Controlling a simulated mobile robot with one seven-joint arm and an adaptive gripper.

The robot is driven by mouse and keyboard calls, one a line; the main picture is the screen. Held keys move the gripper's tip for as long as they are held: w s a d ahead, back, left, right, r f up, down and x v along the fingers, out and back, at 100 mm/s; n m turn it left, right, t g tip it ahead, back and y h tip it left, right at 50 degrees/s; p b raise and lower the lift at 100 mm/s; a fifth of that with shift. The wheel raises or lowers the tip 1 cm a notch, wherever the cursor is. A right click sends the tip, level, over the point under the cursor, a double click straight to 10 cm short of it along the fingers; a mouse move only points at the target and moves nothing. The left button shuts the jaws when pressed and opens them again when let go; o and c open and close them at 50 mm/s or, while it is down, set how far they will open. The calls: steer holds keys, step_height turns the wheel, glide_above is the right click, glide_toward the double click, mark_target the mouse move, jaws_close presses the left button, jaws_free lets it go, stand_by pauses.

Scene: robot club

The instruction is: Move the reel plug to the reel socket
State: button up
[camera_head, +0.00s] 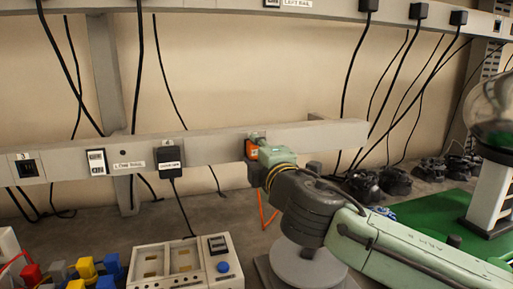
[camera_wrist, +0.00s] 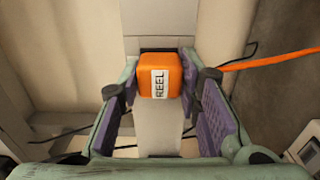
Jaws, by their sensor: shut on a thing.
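The reel plug (camera_head: 250,150) is an orange block at the rail's front face in the head view. In the wrist view the reel plug (camera_wrist: 174,63) shows its white REEL label between my fingers. My gripper (camera_wrist: 160,80) is shut on it, with a purple pad on each side. In the head view my gripper (camera_head: 264,150) comes to the rail from the right. The plug's orange cable (camera_wrist: 265,59) runs off to the right in the wrist view. I see no reel socket; whether it lies behind the plug, and whether the plug is seated, I cannot tell.
The long grey rail (camera_head: 215,150) carries a switch (camera_head: 96,162), an empty socket (camera_head: 27,168) and a black plug (camera_head: 171,160) with a hanging cord. Below stand a white control box (camera_head: 180,262) and coloured blocks (camera_head: 85,268). Black cables hang behind the rail.

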steer(key=c, duration=0.4)
steer(key=shift+p+v, duration=0.3)
steer(key=shift+v, duration=0.85)
stand_by(0.4)
steer(key=shift+p+v, duration=0.5)
steer(key=shift+v, duration=1.2)
steer(key=o, duration=0.6)
steer(key=c, duration=0.5)
steer(key=shift+c, duration=0.2)
